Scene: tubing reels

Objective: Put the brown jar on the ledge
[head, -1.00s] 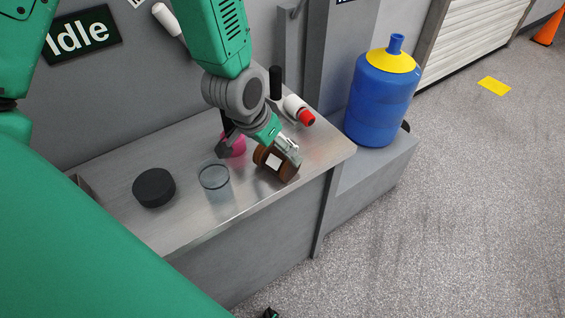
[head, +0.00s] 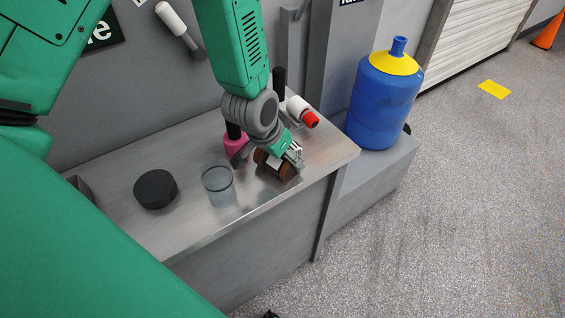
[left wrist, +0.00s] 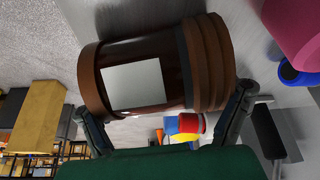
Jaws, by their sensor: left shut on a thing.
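The brown jar (head: 262,161) with a pale label is tilted on its side over the metal counter top (head: 205,235), near its front edge. My left gripper (head: 284,156) is shut on it. In the left wrist view the jar (left wrist: 150,115) lies across the picture, with its ribbed lid to the right and the gripper fingers at its two ends. I cannot tell whether the jar touches the counter. A lower grey ledge (head: 375,185) adjoins the counter on the right. My right gripper is not in view.
A pink bottle (head: 236,143), a clear cup (head: 218,186) and a black puck (head: 155,189) stand on the counter left of the jar. A white and red bottle (head: 302,112) lies behind it. A blue jug (head: 383,100) fills much of the lower ledge.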

